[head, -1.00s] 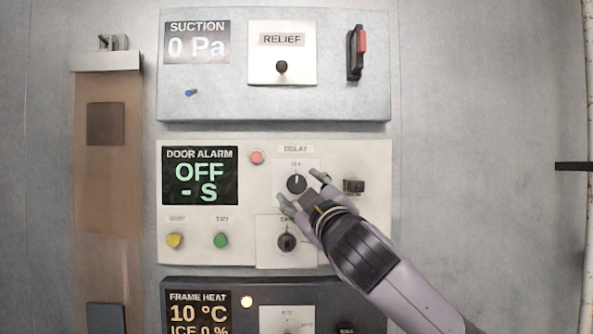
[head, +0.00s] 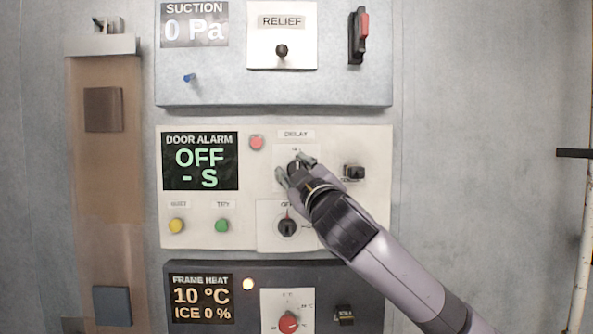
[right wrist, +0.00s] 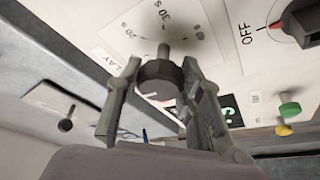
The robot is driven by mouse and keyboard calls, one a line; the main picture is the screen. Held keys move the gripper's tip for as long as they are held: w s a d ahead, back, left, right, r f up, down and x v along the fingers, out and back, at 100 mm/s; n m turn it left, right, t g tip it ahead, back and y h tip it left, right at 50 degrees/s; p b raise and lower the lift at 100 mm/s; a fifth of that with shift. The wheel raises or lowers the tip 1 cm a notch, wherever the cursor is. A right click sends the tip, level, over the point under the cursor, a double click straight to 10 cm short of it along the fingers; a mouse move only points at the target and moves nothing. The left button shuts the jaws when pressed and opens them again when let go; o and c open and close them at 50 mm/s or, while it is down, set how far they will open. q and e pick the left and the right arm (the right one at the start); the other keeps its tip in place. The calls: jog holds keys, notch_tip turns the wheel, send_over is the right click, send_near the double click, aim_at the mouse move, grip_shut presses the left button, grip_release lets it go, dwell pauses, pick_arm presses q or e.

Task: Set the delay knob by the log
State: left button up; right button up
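The dark round delay knob (head: 295,167) sits under the DELAY label on the cream door alarm panel (head: 260,185). My right gripper (head: 294,168) reaches it from the lower right and partly covers it. The door alarm display (head: 200,161) reads OFF and - S. My left gripper is out of view. No log is readable here.
Below is a second dial (head: 287,226) at OFF, close under my gripper. A red button (head: 256,142), yellow button (head: 176,226), green button (head: 222,226) and a dark switch (head: 353,172) are nearby. The suction panel (head: 230,88) is above, the frame heat panel (head: 255,310) below.

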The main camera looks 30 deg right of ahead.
jog(key=c, duration=0.6)
jog(key=shift+f, duration=0.1)
